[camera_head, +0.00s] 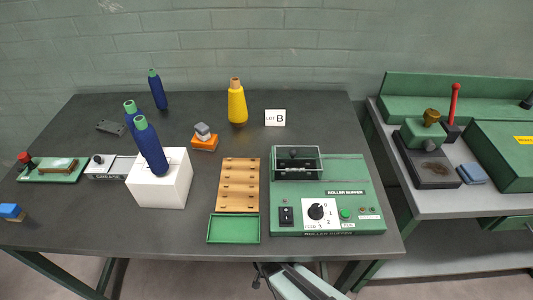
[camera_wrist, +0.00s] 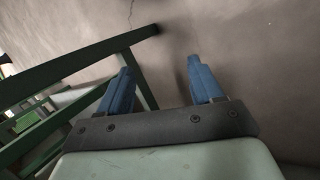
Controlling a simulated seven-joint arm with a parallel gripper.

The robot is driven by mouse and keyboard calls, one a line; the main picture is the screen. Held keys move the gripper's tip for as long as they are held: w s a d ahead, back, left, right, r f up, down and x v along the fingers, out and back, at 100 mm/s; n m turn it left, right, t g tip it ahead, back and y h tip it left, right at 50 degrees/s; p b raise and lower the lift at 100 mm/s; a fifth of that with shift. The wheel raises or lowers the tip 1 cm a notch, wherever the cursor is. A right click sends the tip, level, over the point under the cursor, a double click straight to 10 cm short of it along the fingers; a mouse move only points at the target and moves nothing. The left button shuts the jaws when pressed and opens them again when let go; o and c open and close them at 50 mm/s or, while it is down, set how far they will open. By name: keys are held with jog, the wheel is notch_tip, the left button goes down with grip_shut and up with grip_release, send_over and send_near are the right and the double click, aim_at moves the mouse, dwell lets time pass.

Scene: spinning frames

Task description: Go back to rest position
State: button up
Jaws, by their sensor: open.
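My gripper shows in the wrist view (camera_wrist: 162,82) with its two blue fingers wide apart and nothing between them. It points at the bare grey-brown floor, beside green metal table legs (camera_wrist: 70,70). In the head view, part of my arm shows at the bottom centre, below the front edge of the dark table (camera_head: 180,236); the fingers are not visible there. My gripper is clear of all the objects on the table.
On the table stand a white block (camera_head: 160,190), blue bobbins (camera_head: 150,146), a yellow bobbin (camera_head: 237,106), a wooden rack (camera_head: 239,185), a green tray (camera_head: 233,240) and the roller buffer (camera_head: 350,180). A second bench (camera_head: 430,205) stands at right.

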jog(key=s+d+r+n+g+y, duration=0.1)
jog(key=s+d+r+g+y, duration=0.1)
jog(key=s+d+r, duration=0.2)
jog(key=s+d+r+n+g+y, duration=0.1)
jog(key=s+d+r+n+y, duration=0.1)
jog(key=s+d, duration=0.6)
jog(key=shift+s+r+g+y, duration=0.4)
jog(key=shift+s+r+y, duration=0.2)
jog(key=shift+s+r, duration=0.6)
jog(key=shift+w+r, duration=0.1)
jog(key=shift+w, duration=0.05)
